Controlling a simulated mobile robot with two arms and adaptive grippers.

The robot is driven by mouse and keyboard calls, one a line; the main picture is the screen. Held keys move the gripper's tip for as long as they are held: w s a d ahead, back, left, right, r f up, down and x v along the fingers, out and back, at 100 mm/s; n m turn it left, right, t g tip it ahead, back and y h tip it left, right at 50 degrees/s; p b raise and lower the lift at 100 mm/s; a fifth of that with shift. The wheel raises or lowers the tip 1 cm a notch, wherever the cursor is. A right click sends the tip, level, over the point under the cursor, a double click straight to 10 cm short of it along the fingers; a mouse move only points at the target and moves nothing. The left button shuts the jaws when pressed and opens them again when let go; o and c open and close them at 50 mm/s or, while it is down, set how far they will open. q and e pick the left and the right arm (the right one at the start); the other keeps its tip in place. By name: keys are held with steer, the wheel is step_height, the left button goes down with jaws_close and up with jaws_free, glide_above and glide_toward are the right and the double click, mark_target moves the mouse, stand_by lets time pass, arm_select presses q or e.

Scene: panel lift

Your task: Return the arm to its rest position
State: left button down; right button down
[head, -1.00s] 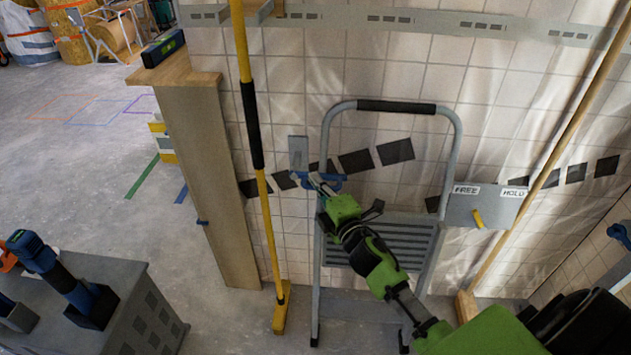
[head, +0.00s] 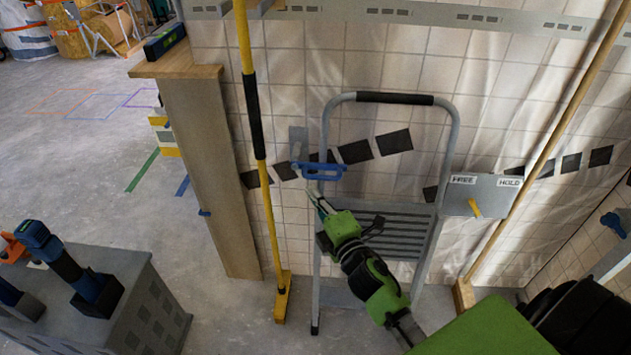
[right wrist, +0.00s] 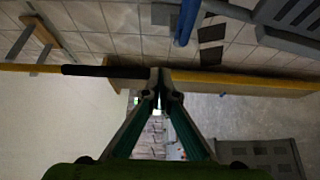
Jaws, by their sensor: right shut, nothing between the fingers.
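My right gripper (head: 316,197) is shut and empty in the head view, in front of the stepladder (head: 440,190) and just below a blue handle (head: 320,170) on the wall. A clear gap shows between the fingertips and that handle. In the right wrist view the gripper's fingers (right wrist: 160,75) meet at their tips, with nothing between them. The blue handle also shows in the right wrist view (right wrist: 186,22), beyond the fingers. My left gripper is not in view.
A yellow pole (head: 256,130) and a wooden post (head: 214,170) stand left of the ladder. A wooden pole (head: 545,155) leans on the right by a FREE/HOLD plate (head: 484,194). A grey tool cabinet (head: 135,310) stands front left. Open floor (head: 90,170) lies behind it.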

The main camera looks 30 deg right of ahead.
steer(key=shift+s+a+f, duration=0.3)
steer(key=shift+s+a, duration=0.05)
steer(key=shift+s, duration=0.2)
steer(key=s+a+f+m+g, duration=0.1)
steer(key=s+f+m+g, duration=0.3)
steer(key=f, duration=0.7)
steer(key=s+a+f+m+g, duration=0.15)
steer(key=s+f, duration=0.35)
steer(key=f, duration=0.7)
steer(key=s+a+f+m+g, duration=0.1)
steer(key=s+f+m+g, duration=0.3)
steer(key=f, duration=0.7)
steer(key=s+f+m+g, duration=0.1)
steer(key=s+f, duration=0.5)
steer(key=s, duration=0.6)
steer(key=s+a+f+m+g, duration=0.1)
steer(key=s+f+g, duration=0.3)
steer(key=s, duration=0.8)
steer(key=s+f+m+g+y+p, duration=0.1)
steer(key=s+f+m+g, duration=0.1)
steer(key=s+f, duration=0.6)
steer(key=s+m, duration=0.1)
steer(key=s, duration=0.2)
steer(key=shift+s+a+f, duration=0.15)
steer(key=shift+s+f, duration=0.25)
steer(key=shift+m+g, duration=0.25)
